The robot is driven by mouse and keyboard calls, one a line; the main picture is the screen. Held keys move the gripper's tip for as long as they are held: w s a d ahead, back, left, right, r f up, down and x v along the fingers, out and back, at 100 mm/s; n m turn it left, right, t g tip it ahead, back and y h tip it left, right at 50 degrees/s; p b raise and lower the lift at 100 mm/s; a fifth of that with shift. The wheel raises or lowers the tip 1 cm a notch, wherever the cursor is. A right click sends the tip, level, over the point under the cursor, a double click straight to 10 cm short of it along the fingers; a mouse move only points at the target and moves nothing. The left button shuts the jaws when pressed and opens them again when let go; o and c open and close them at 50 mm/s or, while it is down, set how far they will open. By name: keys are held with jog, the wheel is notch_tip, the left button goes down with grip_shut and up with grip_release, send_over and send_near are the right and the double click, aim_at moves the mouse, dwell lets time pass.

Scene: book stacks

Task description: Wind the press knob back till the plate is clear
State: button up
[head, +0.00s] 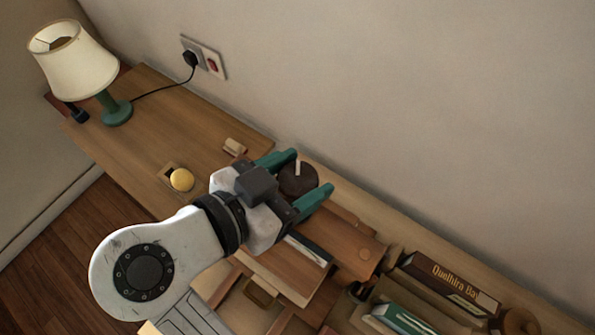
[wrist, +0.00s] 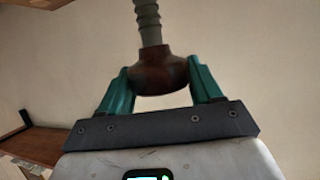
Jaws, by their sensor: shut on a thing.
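The press knob (head: 297,180) is dark brown and round, with a short pale peg standing on it. It also shows in the wrist view (wrist: 160,74), joined to a grey ribbed screw (wrist: 149,22). My gripper (head: 309,172) has its teal fingers on either side of the knob and is shut on it. A brown wooden board (head: 343,243), part of the press, lies just below and right of the knob. A book with pale page edges (head: 309,249) shows beside the board. My gripper hides part of the press, and I cannot tell where the plate meets the book.
Books (head: 450,280) stand at the lower right. The wall is close behind.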

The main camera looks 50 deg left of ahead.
jog(key=shift+y, duration=0.3)
